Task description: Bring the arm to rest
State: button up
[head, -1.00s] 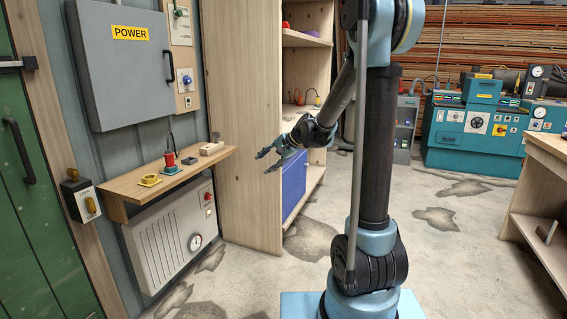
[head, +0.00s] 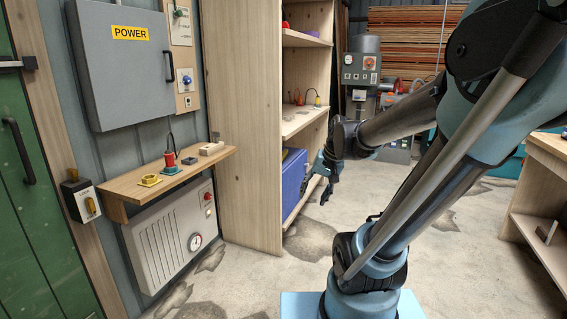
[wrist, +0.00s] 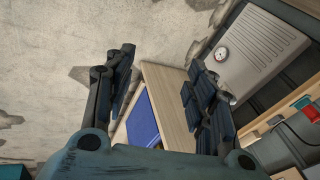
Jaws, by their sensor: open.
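My gripper (head: 318,178) hangs in free air in the head view, in front of the tall wooden shelf unit (head: 240,130) and pointing down and to the left. My arm reaches to it from the right and is folded over my base. In the wrist view, the two fingers of my gripper (wrist: 160,100) stand wide apart with nothing between them. The wooden side of the shelf unit and a blue bin (wrist: 143,120) show beyond the fingers.
A wooden wall shelf (head: 130,190) holds a red plunger-like item (head: 170,161), a yellow ring (head: 149,180) and small blocks. A grey POWER box (head: 122,70) hangs above it, and a heater (head: 175,235) sits below. A workbench (head: 545,165) stands right. Floor between is clear.

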jog(key=s+d+f+n+h, duration=0.1)
jog(key=s+d+f, duration=0.2)
jog(key=s, duration=0.3)
jog(key=s+d+f+n+g+h, duration=0.1)
jog(key=s+d+f+h, duration=0.1)
jog(key=s+d, duration=0.3)
jog(key=s+f, duration=0.1)
jog(key=s, duration=0.1)
jog(key=shift+s+d+f, duration=0.3)
jog(key=shift+d+f, duration=0.05)
jog(key=shift+w+f, duration=0.2)
jog(key=shift+w, duration=0.3)
